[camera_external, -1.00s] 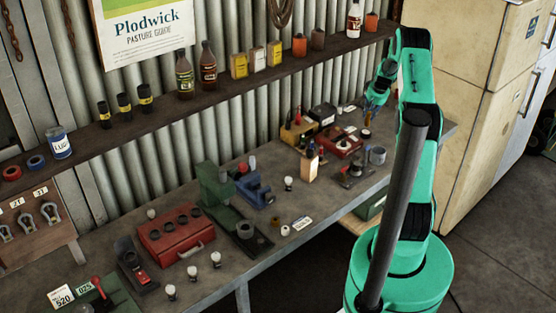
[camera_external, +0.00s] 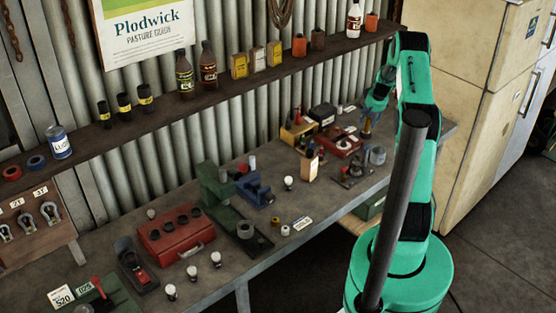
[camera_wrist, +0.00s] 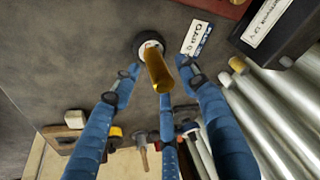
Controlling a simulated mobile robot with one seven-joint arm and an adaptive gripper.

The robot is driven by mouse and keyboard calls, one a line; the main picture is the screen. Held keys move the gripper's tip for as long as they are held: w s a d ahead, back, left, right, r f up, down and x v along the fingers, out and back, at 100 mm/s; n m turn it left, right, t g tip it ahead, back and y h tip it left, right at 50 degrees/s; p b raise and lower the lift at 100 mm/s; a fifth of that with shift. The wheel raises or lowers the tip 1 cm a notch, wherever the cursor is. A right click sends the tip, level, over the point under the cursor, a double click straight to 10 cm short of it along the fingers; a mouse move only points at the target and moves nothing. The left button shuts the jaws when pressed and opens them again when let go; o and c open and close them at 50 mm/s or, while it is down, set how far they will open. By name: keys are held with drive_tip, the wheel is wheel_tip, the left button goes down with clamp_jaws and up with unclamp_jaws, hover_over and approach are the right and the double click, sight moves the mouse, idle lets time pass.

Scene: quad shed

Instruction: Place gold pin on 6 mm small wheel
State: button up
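In the wrist view, a gold pin (camera_wrist: 158,72) stands on end with its far end at a small wheel (camera_wrist: 145,43) that has a pale centre and a dark rim. The near end of the pin points toward my camera. Whether it is fully seated is hidden. My gripper (camera_wrist: 160,80) has three blue fingers spread around the pin, with small gaps showing between the tips and the pin. It looks open.
A white label (camera_wrist: 197,38) lies beside the wheel, with a dark labelled box (camera_wrist: 268,22) to its right. In the external view, a red tray (camera_external: 342,146), a grey cup (camera_external: 377,156) and a dark fixture (camera_external: 354,174) stand close to my gripper. The corrugated wall is behind.

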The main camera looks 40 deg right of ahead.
drive_tip(key=shift+r, duration=0.1)
drive_tip(key=v, duration=1.2)
drive_tip(key=shift+a, duration=0.1)
idle(0.7)
drive_tip(key=shift+r, duration=0.1)
